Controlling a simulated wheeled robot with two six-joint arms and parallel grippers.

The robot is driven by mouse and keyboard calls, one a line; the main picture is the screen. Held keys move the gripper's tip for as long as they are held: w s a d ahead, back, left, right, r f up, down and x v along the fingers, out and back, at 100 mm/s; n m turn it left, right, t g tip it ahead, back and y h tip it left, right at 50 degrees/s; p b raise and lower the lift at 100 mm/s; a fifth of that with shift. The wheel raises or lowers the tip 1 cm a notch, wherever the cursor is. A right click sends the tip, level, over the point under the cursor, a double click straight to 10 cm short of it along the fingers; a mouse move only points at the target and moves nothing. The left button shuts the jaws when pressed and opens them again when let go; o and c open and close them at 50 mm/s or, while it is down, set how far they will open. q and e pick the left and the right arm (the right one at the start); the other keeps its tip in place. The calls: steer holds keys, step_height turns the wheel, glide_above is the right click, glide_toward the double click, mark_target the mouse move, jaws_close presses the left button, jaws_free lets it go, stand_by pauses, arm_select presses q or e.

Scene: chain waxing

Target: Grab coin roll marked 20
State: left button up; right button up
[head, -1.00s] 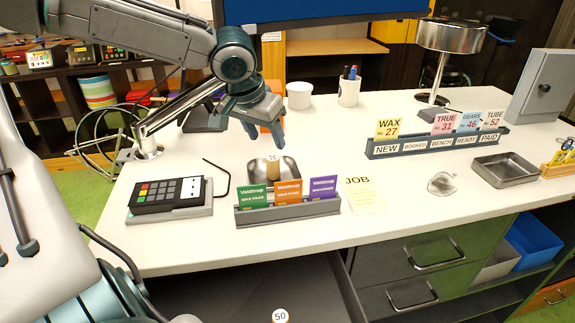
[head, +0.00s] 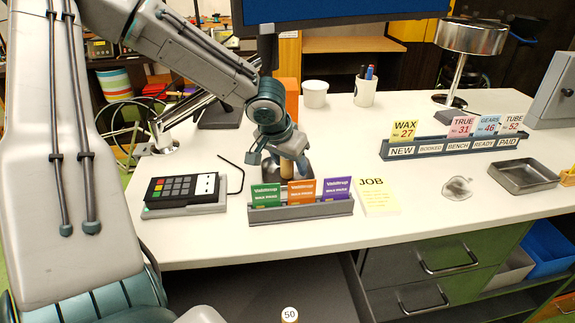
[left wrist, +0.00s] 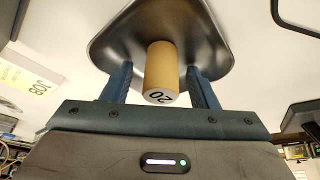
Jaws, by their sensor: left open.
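The coin roll marked 20 (left wrist: 161,70) is a tan cylinder with a white end. It stands in a dark metal dish (left wrist: 105,40) on the counter, behind the card rack. My left gripper (left wrist: 164,78) is open, with one finger on each side of the roll; I cannot tell whether they touch it. In the head view my left gripper (head: 279,160) covers most of the dish and only part of the roll (head: 286,170) shows below it. A second roll marked 50 (head: 289,314) is at the bottom edge, in the open drawer. My right gripper is not in view.
A rack (head: 300,211) with green, orange and purple packets stands just in front of the dish. A card terminal (head: 183,188) is to the left, a JOB note pad (head: 377,197) to the right.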

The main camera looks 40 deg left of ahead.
arm_select(q)
steer(key=shift+s, duration=0.1)
steer(key=shift+c, duration=0.6)
steer(key=c, duration=1)
steer(key=shift+c, duration=0.2)
steer(key=shift+r, duration=0.15)
